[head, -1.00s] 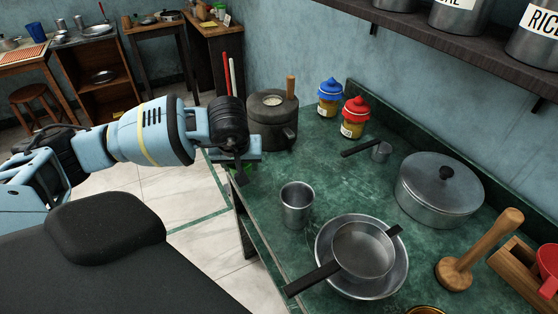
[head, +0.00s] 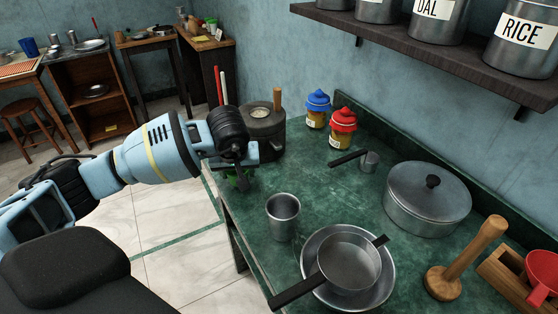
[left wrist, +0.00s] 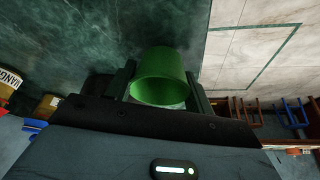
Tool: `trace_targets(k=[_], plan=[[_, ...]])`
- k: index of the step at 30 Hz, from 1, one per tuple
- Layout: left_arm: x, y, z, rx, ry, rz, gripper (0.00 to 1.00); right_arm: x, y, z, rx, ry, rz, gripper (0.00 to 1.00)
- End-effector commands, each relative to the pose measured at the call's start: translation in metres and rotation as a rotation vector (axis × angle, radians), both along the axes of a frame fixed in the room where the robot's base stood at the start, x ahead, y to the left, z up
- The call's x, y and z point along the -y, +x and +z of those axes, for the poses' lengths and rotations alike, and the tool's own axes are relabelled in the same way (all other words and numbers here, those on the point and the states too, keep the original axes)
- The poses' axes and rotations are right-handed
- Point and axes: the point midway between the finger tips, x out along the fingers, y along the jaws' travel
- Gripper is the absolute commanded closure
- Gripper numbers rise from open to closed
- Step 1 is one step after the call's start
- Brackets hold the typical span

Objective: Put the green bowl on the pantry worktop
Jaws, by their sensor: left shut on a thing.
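The green bowl (left wrist: 160,80) is held between the two fingers of my left gripper (left wrist: 163,88) in the left wrist view, its opening facing the camera side. In the head view my left gripper (head: 240,178) hangs at the left edge of the green marble worktop (head: 330,200), near the dark stone pot. Only a little of the green bowl (head: 231,183) shows there, behind the fingers. I cannot tell whether the bowl touches the worktop. Which surface is the pantry worktop is not marked. My right gripper is not in view.
A steel cup (head: 283,217), a pan in a steel basin (head: 382,290), a lidded pot (head: 427,200) and two jars (head: 342,127) stand on the worktop. The stone pot (head: 264,130) is close behind my gripper. Other tables (head: 205,58) stand across the room.

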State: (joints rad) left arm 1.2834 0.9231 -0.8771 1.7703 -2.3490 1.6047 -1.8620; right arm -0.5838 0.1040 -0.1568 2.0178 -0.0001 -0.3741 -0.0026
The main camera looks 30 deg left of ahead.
Motion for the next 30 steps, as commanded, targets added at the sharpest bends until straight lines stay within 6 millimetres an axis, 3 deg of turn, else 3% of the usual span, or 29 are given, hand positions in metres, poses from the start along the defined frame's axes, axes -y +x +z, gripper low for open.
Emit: trace_targets(k=[10, 23, 30], plan=[[0.037, 0.061, 0.000, -0.001, -0.002, 0.001, 0.69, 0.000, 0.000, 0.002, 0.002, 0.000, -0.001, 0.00], [0.047, 0.078, 0.000, 0.000, -0.001, 0.000, 0.69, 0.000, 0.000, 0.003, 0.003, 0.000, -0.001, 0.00], [0.063, 0.105, 0.000, 0.000, -0.002, 0.001, 0.69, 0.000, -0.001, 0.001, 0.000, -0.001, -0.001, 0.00]])
